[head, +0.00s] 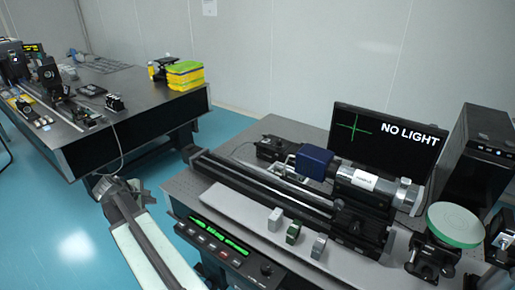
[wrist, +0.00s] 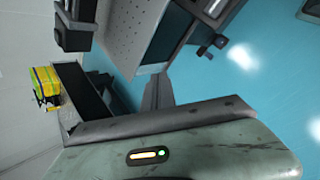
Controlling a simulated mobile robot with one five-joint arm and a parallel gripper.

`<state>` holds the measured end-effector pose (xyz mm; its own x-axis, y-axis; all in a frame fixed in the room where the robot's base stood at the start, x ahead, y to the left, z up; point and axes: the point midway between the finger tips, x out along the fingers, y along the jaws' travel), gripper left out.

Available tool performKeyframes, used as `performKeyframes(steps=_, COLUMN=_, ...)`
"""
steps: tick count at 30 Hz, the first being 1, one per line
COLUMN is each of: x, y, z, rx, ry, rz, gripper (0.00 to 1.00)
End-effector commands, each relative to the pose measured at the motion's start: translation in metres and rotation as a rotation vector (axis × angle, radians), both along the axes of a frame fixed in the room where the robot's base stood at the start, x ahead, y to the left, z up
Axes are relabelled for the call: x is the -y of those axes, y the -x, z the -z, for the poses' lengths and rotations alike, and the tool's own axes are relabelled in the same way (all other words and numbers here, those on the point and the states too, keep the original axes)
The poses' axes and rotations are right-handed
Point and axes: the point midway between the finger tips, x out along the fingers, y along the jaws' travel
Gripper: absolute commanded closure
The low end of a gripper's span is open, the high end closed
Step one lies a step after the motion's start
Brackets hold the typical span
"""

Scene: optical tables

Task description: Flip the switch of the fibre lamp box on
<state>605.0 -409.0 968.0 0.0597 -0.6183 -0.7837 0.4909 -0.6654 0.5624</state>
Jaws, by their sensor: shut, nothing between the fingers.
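My gripper (head: 118,192) is at the end of my arm in the lower left of the head view, over the blue floor between the two tables. It is shut and empty, and touches nothing that I can see. In the wrist view its dark, narrow fingers (wrist: 158,92) show in the middle. A low dark unit with green displays and a knob (head: 222,240) sits at the front edge of the near table, right of my arm. I cannot tell whether this is the fibre lamp box, and no lamp switch can be made out.
The near table carries a long black rail (head: 265,190), a blue and silver instrument (head: 345,178), and a monitor (head: 385,150) reading "NO LIGHT". A dark tower (head: 480,150) stands at right. The far table (head: 150,112) holds yellow-green boxes (head: 185,75). Open floor lies between.

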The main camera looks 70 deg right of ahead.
Motion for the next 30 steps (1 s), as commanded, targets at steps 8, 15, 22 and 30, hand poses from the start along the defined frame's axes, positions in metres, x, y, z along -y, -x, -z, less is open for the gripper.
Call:
performKeyframes(steps=8, x=0.286, y=0.130, z=-0.029, rx=-0.673, ry=0.429, rz=-0.275, gripper=1.00)
performKeyframes(steps=15, x=0.369, y=0.218, z=-0.047, rx=-0.970, ry=0.479, rz=-0.307, gripper=1.00)
performKeyframes(steps=22, x=0.373, y=0.223, z=-0.051, rx=-0.995, ry=0.481, rz=-0.313, gripper=1.00)
performKeyframes(steps=30, x=0.385, y=0.225, z=-0.046, rx=-0.993, ry=0.480, rz=-0.310, gripper=1.00)
